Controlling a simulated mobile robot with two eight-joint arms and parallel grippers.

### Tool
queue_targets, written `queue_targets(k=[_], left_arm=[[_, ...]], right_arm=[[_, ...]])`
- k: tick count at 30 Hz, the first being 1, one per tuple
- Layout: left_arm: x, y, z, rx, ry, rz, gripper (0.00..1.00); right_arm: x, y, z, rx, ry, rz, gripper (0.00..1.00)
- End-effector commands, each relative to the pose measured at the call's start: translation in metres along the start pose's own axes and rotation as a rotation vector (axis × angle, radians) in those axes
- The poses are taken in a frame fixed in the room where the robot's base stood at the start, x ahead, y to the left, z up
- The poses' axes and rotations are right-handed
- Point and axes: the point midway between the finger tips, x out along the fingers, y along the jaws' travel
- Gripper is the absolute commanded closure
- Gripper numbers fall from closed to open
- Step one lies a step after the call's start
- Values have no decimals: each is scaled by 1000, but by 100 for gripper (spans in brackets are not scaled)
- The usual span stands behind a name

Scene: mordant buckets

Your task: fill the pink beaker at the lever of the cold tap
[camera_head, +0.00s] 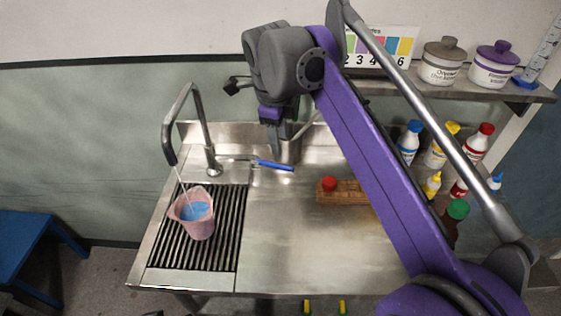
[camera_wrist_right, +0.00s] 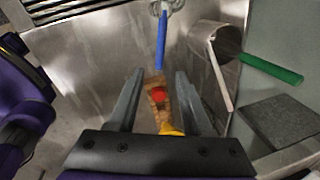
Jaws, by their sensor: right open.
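The pink beaker (camera_head: 200,222) stands on the slatted drain grate under the spout of the tap (camera_head: 187,110), with blue liquid in it. A thin stream runs from the spout into the beaker. The tap's blue lever (camera_head: 275,166) sticks out to the right of its base; it also shows in the right wrist view (camera_wrist_right: 161,42), ahead of the fingers. My right gripper (camera_head: 277,138) is open and empty, above and behind the lever in the head view, apart from it. Its two fingers also show in the right wrist view (camera_wrist_right: 157,100). My left gripper is not in view.
A wooden block (camera_head: 343,196) with a red-capped item lies on the steel counter. Several bottles (camera_head: 436,152) stand at right, below a shelf with lidded jars (camera_head: 441,66). A metal cylinder (camera_wrist_right: 212,48) and a green handle (camera_wrist_right: 272,69) show in the wrist view.

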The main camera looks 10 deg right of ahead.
Motion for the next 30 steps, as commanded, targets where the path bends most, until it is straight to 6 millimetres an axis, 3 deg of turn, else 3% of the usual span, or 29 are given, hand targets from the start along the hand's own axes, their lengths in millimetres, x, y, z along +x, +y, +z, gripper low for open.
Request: queue_targets(k=[9,15,27,30], left_arm=[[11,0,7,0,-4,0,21],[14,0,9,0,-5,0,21],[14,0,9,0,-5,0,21],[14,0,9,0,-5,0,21]], right_arm=[[62,0,-1,0,-1,1,50],[87,0,-1,0,-1,1,50],[94,0,-1,0,-2,1,50],[94,0,-1,0,-2,1,68]])
